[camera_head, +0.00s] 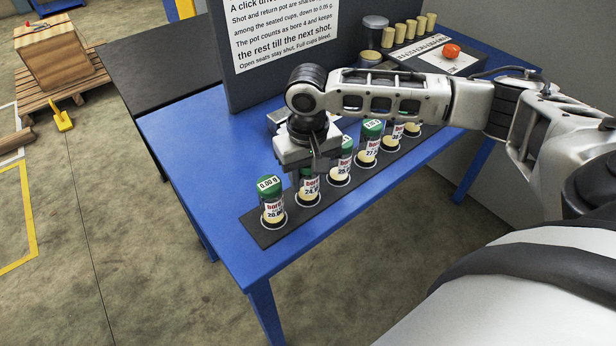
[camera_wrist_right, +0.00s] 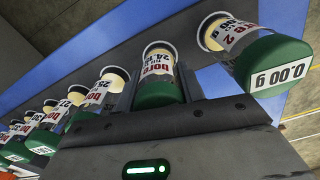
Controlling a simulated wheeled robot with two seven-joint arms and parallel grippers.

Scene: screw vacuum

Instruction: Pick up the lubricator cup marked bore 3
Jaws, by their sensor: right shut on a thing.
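My right gripper (camera_head: 310,165) reaches down over the row and is shut on a lubricator cup (camera_head: 309,190), the second from the near left end. This cup is upright, with a green top, a white label and a pale base that appears to be at its seat. The right wrist view shows it (camera_wrist_right: 158,78) between the fingers; its label reads "bore", but I cannot read the bore number. The end cup (camera_head: 271,202), with a 0.00 g readout, stands beside it and also shows in the wrist view (camera_wrist_right: 255,55). My left gripper is not in view.
Several similar cups, such as one (camera_head: 367,145), continue along the dark strip (camera_head: 266,236) on the blue table (camera_head: 190,135). A grey panel with a printed sign (camera_head: 285,30) stands behind. An orange object (camera_head: 452,51) and several tan cylinders are at the back right. The table's left part is clear.

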